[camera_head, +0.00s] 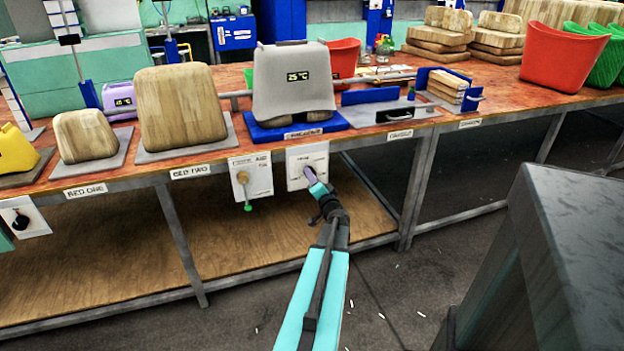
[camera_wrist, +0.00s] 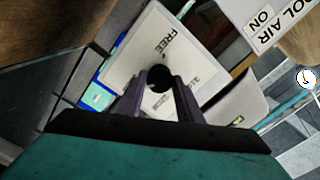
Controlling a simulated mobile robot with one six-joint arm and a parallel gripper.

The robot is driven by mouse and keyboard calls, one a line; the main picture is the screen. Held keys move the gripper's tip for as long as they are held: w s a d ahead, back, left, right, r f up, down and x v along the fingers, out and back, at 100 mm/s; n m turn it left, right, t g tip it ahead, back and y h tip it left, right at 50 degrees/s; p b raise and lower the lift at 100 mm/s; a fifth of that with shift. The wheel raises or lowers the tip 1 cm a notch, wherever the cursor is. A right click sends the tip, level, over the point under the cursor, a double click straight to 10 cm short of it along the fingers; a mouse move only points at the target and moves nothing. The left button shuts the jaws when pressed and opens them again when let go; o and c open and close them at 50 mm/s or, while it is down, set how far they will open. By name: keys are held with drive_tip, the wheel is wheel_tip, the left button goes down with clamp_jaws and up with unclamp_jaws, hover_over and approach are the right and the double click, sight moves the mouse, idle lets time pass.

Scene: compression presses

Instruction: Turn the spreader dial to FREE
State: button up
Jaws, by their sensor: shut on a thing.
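The spreader dial (camera_wrist: 160,76) is a dark round knob on a white panel (camera_head: 297,160) on the bench front, below the grey heated press. In the wrist view the panel (camera_wrist: 138,58) carries the word FREE above the knob and smaller labels to its lower right. My gripper (camera_head: 311,178) reaches up to this panel from below. In the wrist view its two dark fingers (camera_wrist: 161,84) are shut on the knob, one on each side. The fingers cover part of the knob, and I cannot tell which label it points at.
A cool air panel (camera_head: 250,182) with a brass and green valve hangs just left; its label (camera_wrist: 262,22) shows in the wrist view. The grey press (camera_head: 293,90) stands on a blue base above. A bench leg (camera_head: 416,190) stands to the right. A dark grey block (camera_head: 560,260) fills the lower right.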

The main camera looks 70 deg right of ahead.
drive_tip(key=shift+d+r+n+p, duration=0.15)
drive_tip(key=shift+d+n+p, duration=0.05)
drive_tip(key=shift+n+p, duration=0.25)
drive_tip(key=m+b, duration=0.8)
drive_tip(key=m, duration=0.7)
drive_tip(key=m+b, duration=0.8)
drive_tip(key=m, duration=0.7)
drive_tip(key=shift+s+f, duration=0.1)
drive_tip(key=shift+f, duration=0.1)
idle(1.0)
drive_tip(key=shift+n+b, duration=1.25)
drive_tip(key=shift+n, duration=0.3)
idle(1.1)
